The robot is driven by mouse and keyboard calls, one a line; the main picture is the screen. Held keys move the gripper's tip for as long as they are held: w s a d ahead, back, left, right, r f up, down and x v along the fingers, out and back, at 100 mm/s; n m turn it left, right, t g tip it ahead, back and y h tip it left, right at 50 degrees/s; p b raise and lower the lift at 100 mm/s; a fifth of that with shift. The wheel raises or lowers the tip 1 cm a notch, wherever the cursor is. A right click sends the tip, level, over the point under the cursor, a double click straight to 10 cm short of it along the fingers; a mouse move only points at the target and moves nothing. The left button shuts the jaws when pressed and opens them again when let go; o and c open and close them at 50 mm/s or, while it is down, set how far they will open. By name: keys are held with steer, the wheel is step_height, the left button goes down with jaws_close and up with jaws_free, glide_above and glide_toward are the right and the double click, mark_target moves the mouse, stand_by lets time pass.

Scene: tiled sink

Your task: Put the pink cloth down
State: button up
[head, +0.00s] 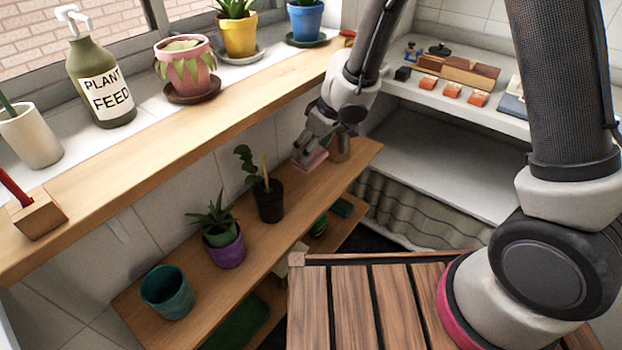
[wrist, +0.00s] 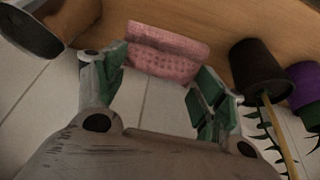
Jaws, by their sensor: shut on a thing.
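The pink cloth (head: 314,161) is a small folded block at the far end of the lower wooden shelf (head: 185,281). In the wrist view the cloth (wrist: 165,52) lies across the space between the fingertips. My gripper (head: 318,147) points down over this shelf and is shut on the cloth; it also shows in the wrist view (wrist: 160,76). The cloth is at or just above the shelf; I cannot tell if it touches the wood. Part of it is hidden behind the fingers in the head view.
A metal tin (head: 340,149) stands close to the right of the cloth. The upper wooden ledge (head: 190,137) runs above, to the left.

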mark_target(318, 162)
step_height(318, 162, down, 9)
steer(key=shift+s+f, duration=0.1)
steer(key=shift+f, duration=0.05)
steer(key=shift+o, duration=0.9)
steer(key=shift+f, duration=0.2)
steer(key=o, duration=0.8)
steer(key=shift+o, duration=0.4)
steer(key=v, duration=0.7)
steer(key=shift+s+r, duration=0.2)
steer(key=shift+r, duration=0.05)
